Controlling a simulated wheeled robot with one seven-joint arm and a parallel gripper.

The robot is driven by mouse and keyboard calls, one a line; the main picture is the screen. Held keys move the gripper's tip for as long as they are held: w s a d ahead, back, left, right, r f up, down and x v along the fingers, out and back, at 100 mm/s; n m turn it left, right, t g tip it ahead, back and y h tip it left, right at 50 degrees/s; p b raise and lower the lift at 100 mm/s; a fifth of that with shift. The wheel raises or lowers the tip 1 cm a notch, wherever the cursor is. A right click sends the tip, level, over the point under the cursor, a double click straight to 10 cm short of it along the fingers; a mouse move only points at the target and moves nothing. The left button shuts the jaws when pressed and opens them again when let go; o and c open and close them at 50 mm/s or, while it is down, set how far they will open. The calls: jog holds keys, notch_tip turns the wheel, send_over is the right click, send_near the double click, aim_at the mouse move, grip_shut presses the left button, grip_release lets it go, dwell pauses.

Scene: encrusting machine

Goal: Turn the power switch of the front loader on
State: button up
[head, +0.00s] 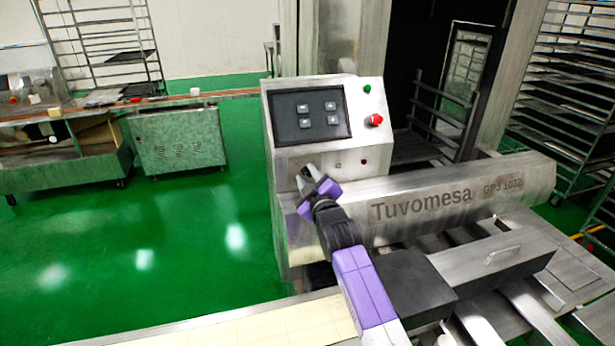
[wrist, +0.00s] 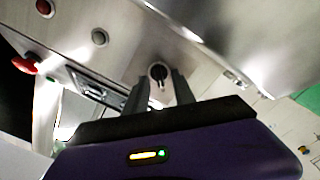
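The power switch, a black rotary knob (wrist: 158,73) on a bare metal face, shows in the wrist view between my two fingertips. My gripper (wrist: 159,82) is open, with a visible gap on each side of the knob. I cannot tell whether the fingertips reach past its front or stop short of it. In the head view my gripper (head: 307,179) is at the lower left of the machine's control panel (head: 288,148), and it hides the knob there. The front loader is the metal machine with a "Tuvomesa" cover (head: 450,203).
The panel carries a dark display (head: 310,133), a green button (head: 367,88) and a red button (head: 375,120), which stands out. The long cover lies close to the right of my gripper. Open green floor (head: 200,240) is to the left.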

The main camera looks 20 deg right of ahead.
jog(key=shift+c, duration=0.2)
grip_shut()
jog(key=shift+f+m+b, duration=0.1)
jog(key=shift+m+b, duration=0.25)
jog(key=shift+m, duration=0.05)
jog(key=shift+m+b, duration=0.75)
jog(key=shift+m, duration=0.15)
jog(key=m+b, duration=0.2)
jog(key=m, duration=0.2)
jog(key=shift+d+m, duration=0.15)
jog(key=shift+m, duration=0.15)
jog(key=m+b, duration=0.1)
jog(key=m, duration=0.4)
jog(key=shift+d+m+b, duration=0.15)
jog(key=shift+m+b, duration=0.15)
jog(key=m, duration=0.4)
jog(key=shift+d+m, duration=0.1)
jog(key=shift+m, duration=0.6)
